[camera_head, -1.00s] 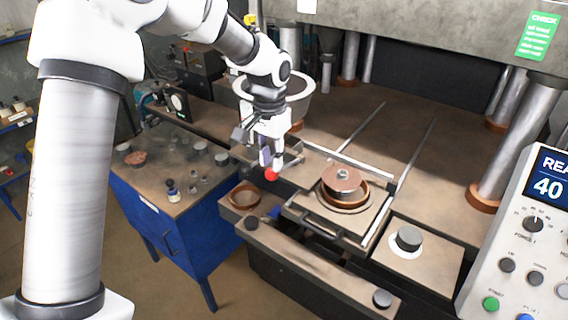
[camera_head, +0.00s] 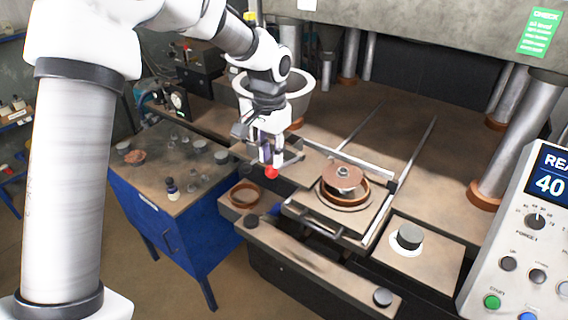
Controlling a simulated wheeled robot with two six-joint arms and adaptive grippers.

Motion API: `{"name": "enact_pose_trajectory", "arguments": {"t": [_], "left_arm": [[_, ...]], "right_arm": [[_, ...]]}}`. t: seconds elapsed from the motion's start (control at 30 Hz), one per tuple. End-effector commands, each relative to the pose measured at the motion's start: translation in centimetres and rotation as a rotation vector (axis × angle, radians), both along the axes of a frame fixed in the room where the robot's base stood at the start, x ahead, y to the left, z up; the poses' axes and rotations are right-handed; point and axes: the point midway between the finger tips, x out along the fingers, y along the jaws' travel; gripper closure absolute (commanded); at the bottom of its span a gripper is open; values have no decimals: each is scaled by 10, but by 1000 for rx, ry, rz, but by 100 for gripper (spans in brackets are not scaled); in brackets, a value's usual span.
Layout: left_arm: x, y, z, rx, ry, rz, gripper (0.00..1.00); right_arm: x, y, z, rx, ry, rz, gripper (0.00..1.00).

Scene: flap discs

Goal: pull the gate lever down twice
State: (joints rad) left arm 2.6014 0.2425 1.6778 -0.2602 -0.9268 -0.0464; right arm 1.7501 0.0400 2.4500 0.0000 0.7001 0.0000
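The gate lever shows as a red knob (camera_head: 271,172) at the front left of the press bed, below the hopper. My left gripper (camera_head: 271,160) points down at it from above, with its fingertips at the knob. The fingers hide the top of the knob, and I cannot tell whether they are closed on it. The hopper (camera_head: 303,104) is a pale round bowl behind my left wrist. My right gripper is not in view.
A mould with a copper-coloured disc (camera_head: 342,178) sits on a sliding tray right of the lever. A brown ring-shaped bowl (camera_head: 243,195) lies below the gripper. A blue bench (camera_head: 190,245) with small jars stands left. A control panel (camera_head: 530,240) stands right.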

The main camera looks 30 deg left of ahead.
Motion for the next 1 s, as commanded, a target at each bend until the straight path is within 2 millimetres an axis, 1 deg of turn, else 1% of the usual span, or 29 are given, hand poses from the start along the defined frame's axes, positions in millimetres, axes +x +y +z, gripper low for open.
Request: {"name": "enact_pose_trajectory", "arguments": {"t": [0.03,1.0], "left_arm": [[0,0,-5,0,1,0,75],[0,0,-63,0,1,0,75]], "right_arm": [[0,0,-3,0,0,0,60],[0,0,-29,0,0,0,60]]}}
